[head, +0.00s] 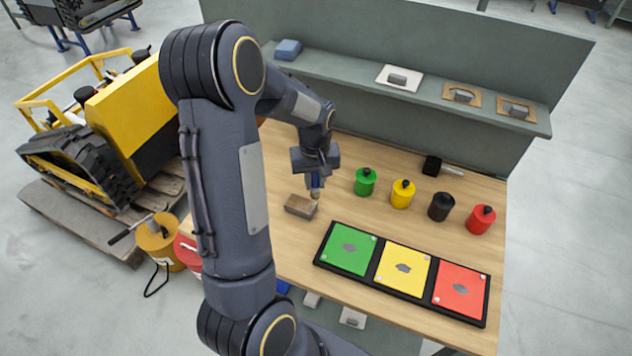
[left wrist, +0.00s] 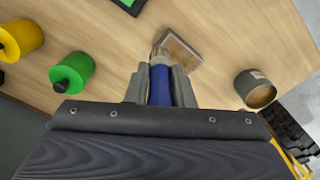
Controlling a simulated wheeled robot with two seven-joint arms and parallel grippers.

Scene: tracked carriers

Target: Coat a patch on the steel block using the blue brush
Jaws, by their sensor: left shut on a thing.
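My left gripper (head: 316,180) is shut on the blue brush (left wrist: 158,84) and points down at the wooden bench. The brush's blue handle sits between the two fingers, with pale bristles at its tip. A small brownish-grey block (head: 300,207), apparently the steel block, lies on the bench at the bristles; it also shows in the left wrist view (left wrist: 182,52). The bristle tip overlaps the block's edge in both views, but I cannot tell if it touches. Any coated patch is too small to make out. My right gripper is not in view.
Green (head: 365,182), yellow (head: 402,194), black (head: 441,207) and red (head: 481,220) pots stand behind the black tray (head: 318,258) with coloured panels. A grey pot (left wrist: 257,90) stands right of the brush in the wrist view. A shelf (head: 345,73) runs along the back.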

